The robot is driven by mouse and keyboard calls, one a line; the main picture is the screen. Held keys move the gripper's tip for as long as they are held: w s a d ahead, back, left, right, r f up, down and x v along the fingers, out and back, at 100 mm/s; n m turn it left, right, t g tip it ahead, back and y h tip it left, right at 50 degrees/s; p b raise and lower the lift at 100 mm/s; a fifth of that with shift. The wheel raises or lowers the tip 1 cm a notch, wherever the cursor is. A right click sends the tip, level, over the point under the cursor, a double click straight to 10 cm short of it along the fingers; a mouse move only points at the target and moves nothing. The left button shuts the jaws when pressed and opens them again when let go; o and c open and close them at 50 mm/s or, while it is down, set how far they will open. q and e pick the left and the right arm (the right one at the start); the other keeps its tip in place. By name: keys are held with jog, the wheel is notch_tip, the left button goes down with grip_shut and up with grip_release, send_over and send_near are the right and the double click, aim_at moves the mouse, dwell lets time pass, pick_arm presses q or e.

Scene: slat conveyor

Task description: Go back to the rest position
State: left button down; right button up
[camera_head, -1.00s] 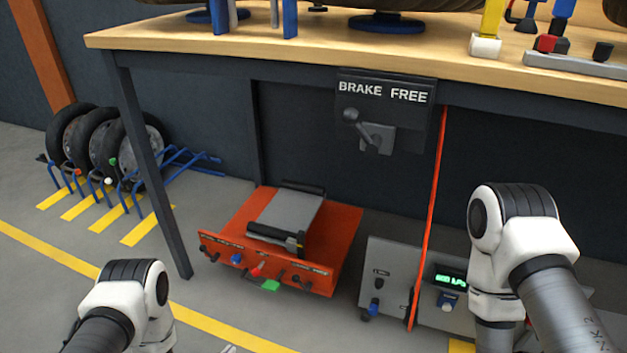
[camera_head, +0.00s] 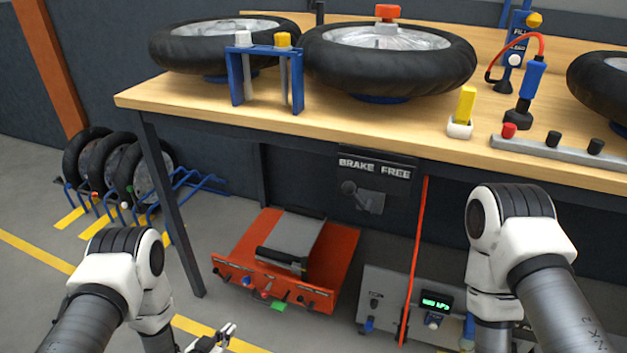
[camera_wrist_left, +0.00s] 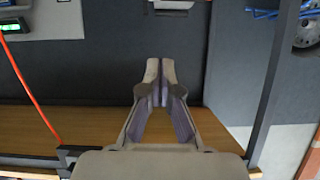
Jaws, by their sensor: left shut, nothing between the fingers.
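My left gripper (camera_head: 228,333) shows at the bottom of the head view, low over the floor in front of the bench. In the left wrist view its two fingers (camera_wrist_left: 160,75) are together with nothing between them. My left arm comes in from the lower left. My right arm (camera_head: 510,250) stands at the right of the head view, with its gripper out of the picture.
A workbench (camera_head: 130,99) bears tyres (camera_head: 440,75) and tools. Below it are an orange-red unit (camera_head: 335,275), a grey box with a green display (camera_head: 436,303) and a brake panel (camera_head: 350,170). Wheels (camera_head: 85,160) stand in a blue rack at left.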

pick_arm(q)
jog(key=s+a+r+n+g+y+p, duration=0.1)
jog(key=s+r+g+p, duration=0.1)
jog(key=s+r+p, duration=0.4)
jog(key=s+r+g+y+p, duration=0.1)
jog(key=r+g+p, duration=0.1)
jog(key=r+p, duration=0.45)
jog(key=s+a+r+n+g+y+p, duration=0.1)
jog(key=s+r+p, duration=0.3)
jog(key=r, duration=0.4)
jog(key=s+a+r+n+g+y+p, duration=0.1)
jog(key=s+g, duration=0.6)
jog(key=s, duration=0.9)
jog(key=shift+s+a+r+n, duration=0.25)
jog(key=shift+s+a+n, duration=0.15)
jog(key=shift+n, duration=0.3)
pick_arm(e)
notch_tip(320, 180, up, 21)
jog(key=shift+r, duration=0.2)
